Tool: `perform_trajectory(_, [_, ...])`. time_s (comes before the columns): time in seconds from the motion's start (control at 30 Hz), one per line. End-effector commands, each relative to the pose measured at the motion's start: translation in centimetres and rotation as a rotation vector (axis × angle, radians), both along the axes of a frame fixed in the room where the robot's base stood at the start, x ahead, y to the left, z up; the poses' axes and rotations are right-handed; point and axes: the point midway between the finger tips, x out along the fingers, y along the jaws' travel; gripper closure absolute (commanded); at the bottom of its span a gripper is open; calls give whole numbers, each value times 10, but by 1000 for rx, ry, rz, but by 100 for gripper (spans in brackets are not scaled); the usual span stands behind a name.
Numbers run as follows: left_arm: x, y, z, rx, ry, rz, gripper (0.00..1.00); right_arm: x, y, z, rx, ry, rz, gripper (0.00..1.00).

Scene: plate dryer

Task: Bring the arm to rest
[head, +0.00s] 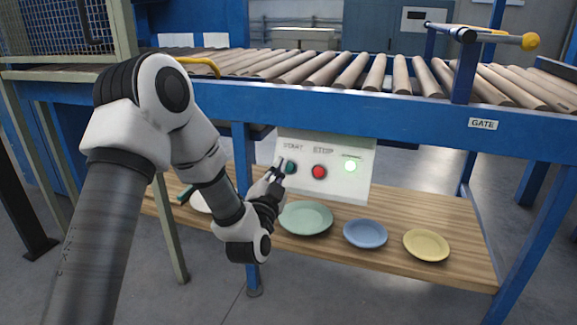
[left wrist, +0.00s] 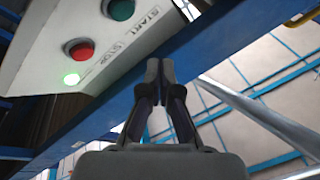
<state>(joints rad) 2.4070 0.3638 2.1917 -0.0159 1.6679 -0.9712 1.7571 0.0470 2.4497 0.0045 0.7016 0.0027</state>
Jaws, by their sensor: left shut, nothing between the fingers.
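My left gripper (head: 277,168) is shut and empty, its fingertips in front of the control panel near the green START button (head: 290,167). Whether it touches the button cannot be told in the head view. In the left wrist view the closed fingertips (left wrist: 160,70) appear apart from the START button (left wrist: 121,9), beside the panel's edge. The white panel (head: 325,190) also has a red STOP button (head: 319,172) and a lit green lamp (head: 350,166). My right gripper is not in view.
A blue conveyor frame (head: 400,108) with rollers runs above. A yellow-tipped gate bar (head: 490,37) stands at upper right.

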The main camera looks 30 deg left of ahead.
Motion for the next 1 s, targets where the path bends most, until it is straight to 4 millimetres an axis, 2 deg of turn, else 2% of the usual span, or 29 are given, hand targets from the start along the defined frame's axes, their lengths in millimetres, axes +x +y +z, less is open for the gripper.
perform_trajectory(0.6, [0, 0, 0, 0, 0, 0, 100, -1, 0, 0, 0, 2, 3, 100])
perform_trajectory(0.67, [0, 0, -7, 0, 20, -1, 100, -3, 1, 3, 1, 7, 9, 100])
perform_trajectory(0.77, [0, -14, -44, 24, 126, -26, 100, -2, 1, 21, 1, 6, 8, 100])
perform_trajectory(0.87, [-18, -42, -110, 50, 322, -88, 100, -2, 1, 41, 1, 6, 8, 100])
perform_trajectory(0.9, [-31, -54, -142, 40, 424, -119, 100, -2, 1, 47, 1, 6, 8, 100])
perform_trajectory(0.97, [-57, -72, -190, -8, 583, -164, 100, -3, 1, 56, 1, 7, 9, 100])
perform_trajectory(1.0, [-78, -82, -218, -53, 690, -187, 100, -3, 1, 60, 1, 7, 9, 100])
